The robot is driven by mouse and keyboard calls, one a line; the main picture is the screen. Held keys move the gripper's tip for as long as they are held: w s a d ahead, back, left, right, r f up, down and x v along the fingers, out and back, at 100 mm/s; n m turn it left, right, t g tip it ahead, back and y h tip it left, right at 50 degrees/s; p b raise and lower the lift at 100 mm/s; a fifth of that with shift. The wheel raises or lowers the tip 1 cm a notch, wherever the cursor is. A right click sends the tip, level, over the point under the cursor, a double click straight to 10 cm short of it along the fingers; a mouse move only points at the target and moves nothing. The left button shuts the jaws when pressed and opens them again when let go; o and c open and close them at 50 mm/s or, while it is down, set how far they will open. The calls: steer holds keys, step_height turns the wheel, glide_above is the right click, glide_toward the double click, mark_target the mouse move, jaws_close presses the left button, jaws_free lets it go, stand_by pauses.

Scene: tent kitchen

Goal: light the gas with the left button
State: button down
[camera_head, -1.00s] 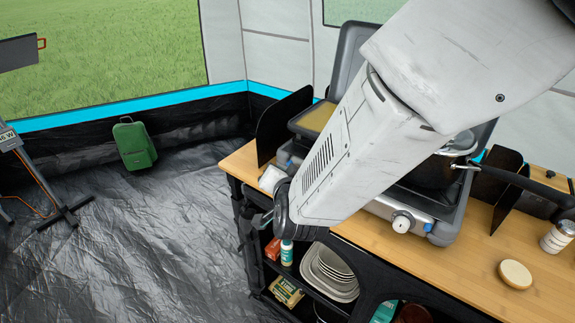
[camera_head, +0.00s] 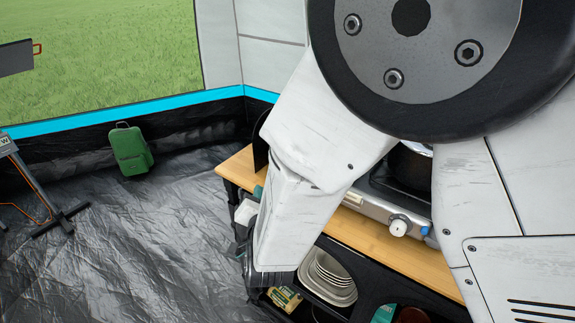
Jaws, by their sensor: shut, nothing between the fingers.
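The gas stove (camera_head: 375,206) stands on the wooden kitchen top, mostly covered by my arm. Its right white knob (camera_head: 399,226) shows on the front panel. The left button is hidden behind my arm. A dark pot (camera_head: 408,168) on the stove shows only in part. My forearm points down in front of the counter's left part. A pale block and dark parts at its left edge seem to belong to my wrist or gripper (camera_head: 242,235). The fingers cannot be made out, and I cannot tell how far they are from the stove.
The wooden counter (camera_head: 385,250) has open shelves below, with stacked plates (camera_head: 328,278) and a small yellow-green packet (camera_head: 285,299). The dark floor (camera_head: 130,250) left of the counter is clear.

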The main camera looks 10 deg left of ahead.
steer(key=w+d, duration=0.1)
steer(key=w, duration=0.1)
steer(key=w+d, duration=0.1)
steer(key=w, duration=0.3)
steer(key=shift+w+d, duration=0.4)
steer(key=shift+w+d, duration=0.1)
stand_by(1.6)
steer(key=shift+w+d, duration=0.1)
steer(key=shift+w, duration=0.15)
steer(key=shift+w+d, duration=0.15)
steer(key=shift+w, duration=0.25)
stand_by(0.6)
stand_by(0.4)
steer(key=shift+s+a, duration=0.35)
steer(key=shift+s, duration=0.45)
steer(key=s, duration=0.1)
steer(key=s+a, duration=0.1)
steer(key=s, duration=0.1)
steer(key=s+a, duration=0.1)
steer(key=shift+s, duration=0.3)
